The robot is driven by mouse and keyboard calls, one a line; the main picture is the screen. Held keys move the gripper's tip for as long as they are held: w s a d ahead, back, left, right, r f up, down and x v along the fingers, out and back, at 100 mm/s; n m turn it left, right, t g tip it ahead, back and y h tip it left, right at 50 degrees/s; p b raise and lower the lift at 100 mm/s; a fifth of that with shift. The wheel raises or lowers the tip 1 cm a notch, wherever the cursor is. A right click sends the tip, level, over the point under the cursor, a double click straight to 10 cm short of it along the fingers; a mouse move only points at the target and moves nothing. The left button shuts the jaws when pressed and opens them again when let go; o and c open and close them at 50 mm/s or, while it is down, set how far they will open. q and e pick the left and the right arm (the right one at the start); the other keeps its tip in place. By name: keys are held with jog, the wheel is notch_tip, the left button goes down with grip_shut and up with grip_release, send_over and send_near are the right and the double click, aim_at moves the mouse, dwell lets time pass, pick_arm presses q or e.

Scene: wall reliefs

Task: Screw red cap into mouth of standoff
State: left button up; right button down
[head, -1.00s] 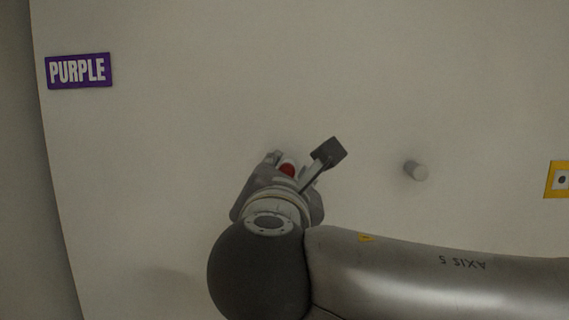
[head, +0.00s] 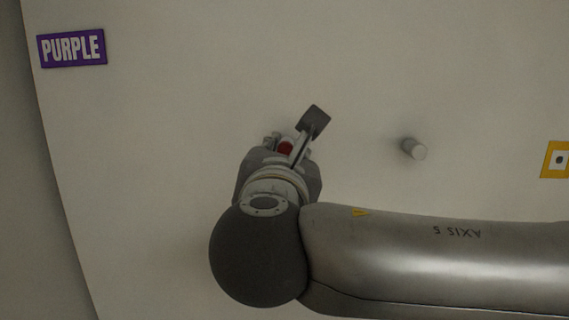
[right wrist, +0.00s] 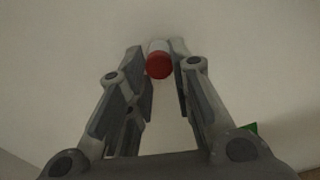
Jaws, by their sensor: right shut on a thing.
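The red cap (head: 285,148) shows between the fingers of my right gripper (head: 287,146) in the head view, close to the wall. It also shows in the right wrist view (right wrist: 159,66), with its round red end facing the camera. A short whitish standoff (right wrist: 158,46) is just behind it, in line with the cap; whether the thread has caught cannot be told. My right gripper's fingers are shut on the cap from both sides. My left gripper is not in view.
A bare pale standoff (head: 413,148) sticks out of the wall right of my gripper. A purple sign reading PURPLE (head: 72,48) is at upper left, and a yellow-framed plate (head: 557,160) at the right edge. The wall between is clear.

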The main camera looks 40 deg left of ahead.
pick_arm(q)
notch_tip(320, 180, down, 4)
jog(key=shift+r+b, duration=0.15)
jog(key=shift+b, duration=1.05)
pick_arm(e)
jog(key=m, duration=0.3)
jog(key=shift+a+r+m, duration=0.1)
jog(key=shift+m, duration=0.3)
pick_arm(q)
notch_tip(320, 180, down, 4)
jog(key=b, duration=0.4)
pick_arm(e)
jog(key=m, duration=0.5)
